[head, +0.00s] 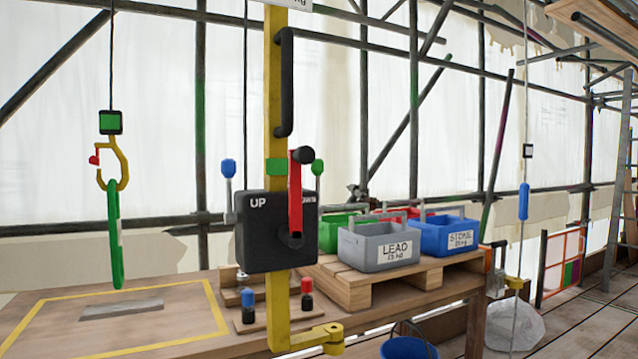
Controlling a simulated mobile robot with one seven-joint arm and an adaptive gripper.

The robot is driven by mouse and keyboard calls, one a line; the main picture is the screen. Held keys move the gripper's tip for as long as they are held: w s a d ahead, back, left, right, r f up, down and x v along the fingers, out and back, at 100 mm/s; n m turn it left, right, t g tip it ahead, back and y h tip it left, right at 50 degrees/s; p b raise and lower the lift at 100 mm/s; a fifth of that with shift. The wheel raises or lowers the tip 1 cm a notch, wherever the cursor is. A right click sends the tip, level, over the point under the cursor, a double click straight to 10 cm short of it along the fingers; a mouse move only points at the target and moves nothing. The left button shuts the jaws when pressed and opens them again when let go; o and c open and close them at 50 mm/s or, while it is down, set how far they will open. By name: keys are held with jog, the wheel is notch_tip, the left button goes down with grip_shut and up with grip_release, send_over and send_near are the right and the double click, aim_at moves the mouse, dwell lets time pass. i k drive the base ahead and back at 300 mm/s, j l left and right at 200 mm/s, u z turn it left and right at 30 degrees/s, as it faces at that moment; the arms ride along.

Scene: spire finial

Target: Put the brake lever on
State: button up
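A black winch box (262,248) marked "UP" is fixed on a yellow upright post (277,100). A red crank arm (295,205) with a black knob (303,155) stands upright on its front. A blue-tipped lever (228,170) stands upright at the box's left side, and a green-tipped lever (318,168) stands at its right, leaning slightly. Another green piece (275,166) shows behind the crank arm. No label shows which one is the brake lever. My gripper is not in view.
A yellow hook (122,165) with a green sling (115,235) hangs at left above a yellow-outlined bench area (50,318). Labelled grey (355,250) and blue (430,238) crates sit on a pallet (355,292). Blue and red pegs (307,288) stand below the box.

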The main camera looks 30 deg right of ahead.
aim_at(317, 166)
jog(key=i+l, duration=0.15)
jog(key=l, duration=0.45)
jog(key=i+l, duration=0.1)
jog(key=l, duration=0.55)
jog(key=i+l, duration=0.15)
jog(key=l, duration=0.45)
jog(key=i+l+u, duration=0.1)
jog(key=l, duration=0.5)
jog(key=i+l, duration=0.1)
jog(key=l, duration=0.5)
jog(key=i+l, duration=0.15)
jog(key=l, duration=0.5)
jog(key=i+l, duration=0.1)
jog(key=l, duration=0.5)
